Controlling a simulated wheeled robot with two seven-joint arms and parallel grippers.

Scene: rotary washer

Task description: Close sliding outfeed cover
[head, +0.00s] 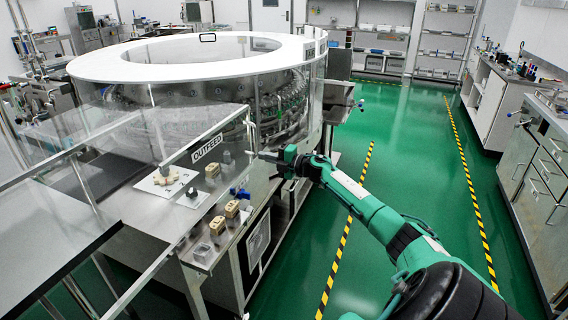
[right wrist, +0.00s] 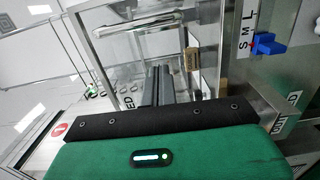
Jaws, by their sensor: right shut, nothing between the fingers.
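The outfeed cover is a clear panel with a pale frame, and its black-and-white OUTFEED label (head: 207,147) faces me at the front of the round washer. My right gripper (head: 259,154) is beside the right end of the cover, just right of the label. Its fingers are shut with nothing between them; in the right wrist view the dark fingers (right wrist: 157,84) lie together, pointing at a framed clear panel. Whether they touch the cover, I cannot tell. My left gripper is not in view.
The white-topped round washer (head: 190,72) stands behind the cover. Small tan blocks (head: 232,208) sit on the metal ledge below. A blue knob (right wrist: 268,43) is beside an S, M, L scale. The green floor (head: 410,150) at right is open.

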